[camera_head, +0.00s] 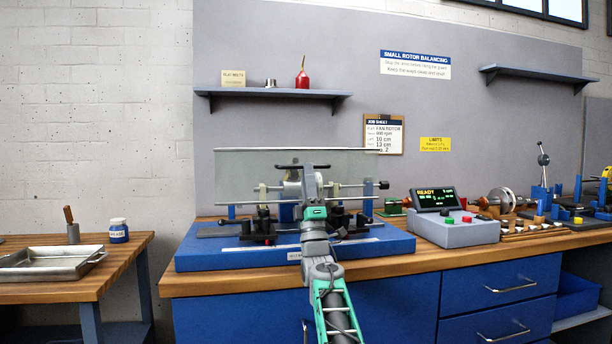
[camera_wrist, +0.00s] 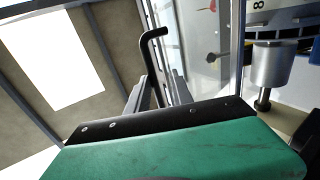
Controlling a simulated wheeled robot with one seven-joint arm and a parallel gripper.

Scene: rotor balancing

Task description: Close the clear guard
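The clear guard (camera_head: 245,172) is a wide see-through panel with a dark top edge. It stands above the blue base (camera_head: 200,258) of the balancing machine, with the rotor shaft (camera_head: 350,186) seen near its lower part. A black bar handle (camera_head: 302,166) shows at the guard's middle, and its bent end shows in the wrist view (camera_wrist: 152,36). My gripper (camera_head: 313,182) is at the handle, in front of the guard. In the wrist view, its grey fingers (camera_wrist: 160,92) lie beside the handle's bar. I cannot tell whether they grip it.
A grey control box (camera_head: 455,232) with a READY display stands right of the machine. A side table with a metal tray (camera_head: 50,264) is at the left. Rotor parts (camera_head: 501,200) lie at the right.

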